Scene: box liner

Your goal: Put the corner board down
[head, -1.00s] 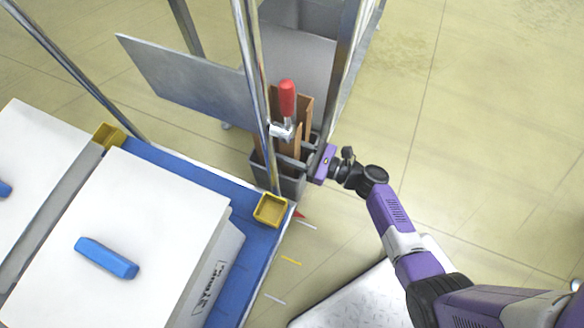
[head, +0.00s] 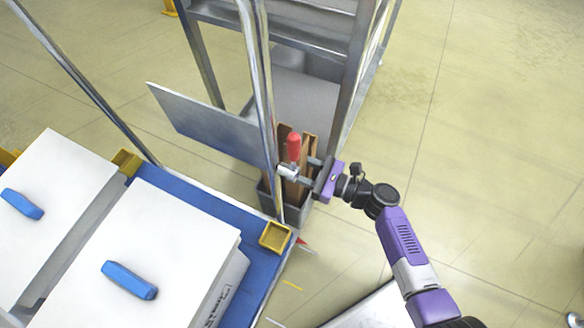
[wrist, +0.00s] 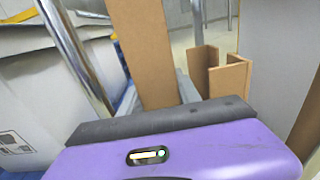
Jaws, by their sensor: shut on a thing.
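My gripper (head: 309,175) is at the front corner of a tall cart and is shut on a brown corner board. The held corner board (wrist: 145,50) stands upright in the wrist view, rising from between my fingers; its lower end is hidden behind my gripper. In the head view, it is hard to separate from the other brown boards (head: 309,150) standing in a narrow grey bin (head: 298,213). Two of these other boards, angled in section, show to the right of the held one in the wrist view (wrist: 232,78). I cannot tell whether the held board touches the bin.
A red-handled clamp (head: 293,147) is very close to my gripper, beside a metal post (head: 256,75). A grey panel (head: 205,122) extends left of it. White boxes (head: 150,250) with blue handles stand on a blue pallet (head: 210,205) with yellow corner pieces (head: 276,236). Open floor lies right.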

